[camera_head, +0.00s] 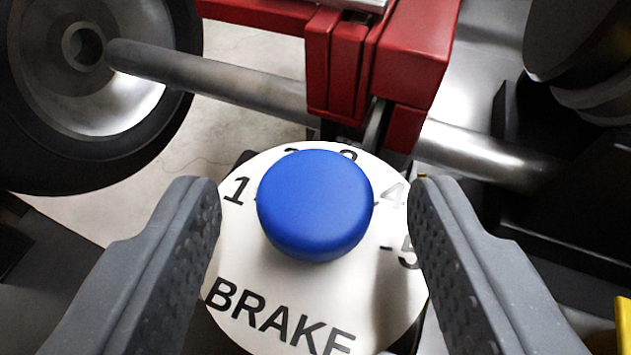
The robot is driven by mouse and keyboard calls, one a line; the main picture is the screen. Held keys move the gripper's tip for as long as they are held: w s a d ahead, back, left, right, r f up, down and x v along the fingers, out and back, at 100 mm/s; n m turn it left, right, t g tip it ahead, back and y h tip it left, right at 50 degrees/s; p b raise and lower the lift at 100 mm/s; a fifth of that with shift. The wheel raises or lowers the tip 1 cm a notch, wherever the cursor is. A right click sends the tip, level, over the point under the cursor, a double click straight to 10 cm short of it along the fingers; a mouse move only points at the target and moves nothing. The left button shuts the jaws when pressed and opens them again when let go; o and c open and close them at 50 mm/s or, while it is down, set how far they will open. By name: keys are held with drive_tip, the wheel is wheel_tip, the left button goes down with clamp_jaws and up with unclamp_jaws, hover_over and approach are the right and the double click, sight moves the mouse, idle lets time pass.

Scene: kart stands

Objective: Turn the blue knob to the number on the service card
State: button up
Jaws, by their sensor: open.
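The blue knob (315,204) is round and sits on a white dial plate (270,285) marked BRAKE. Around the dial I see the numbers 1, 4 and 5; the tops of 2 and 3 show behind the knob. No pointer on the knob can be made out. My gripper (315,190) is open, with one grey finger on each side of the knob. Both fingers are apart from the knob and overlap the dial's edges in the view. The service card is not in view.
A red kart frame (415,60) stands just behind the dial, with a metal axle (220,80) running across. A wheel (85,70) is at the upper left. Dark parts (580,150) crowd the right side. A yellow piece (623,320) shows at the lower right edge.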

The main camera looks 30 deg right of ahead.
drive_tip(key=shift+w, duration=0.1)
drive_tip(key=c, duration=0.9)
drive_tip(key=shift+d, duration=0.1)
drive_tip(key=shift+c, duration=0.2)
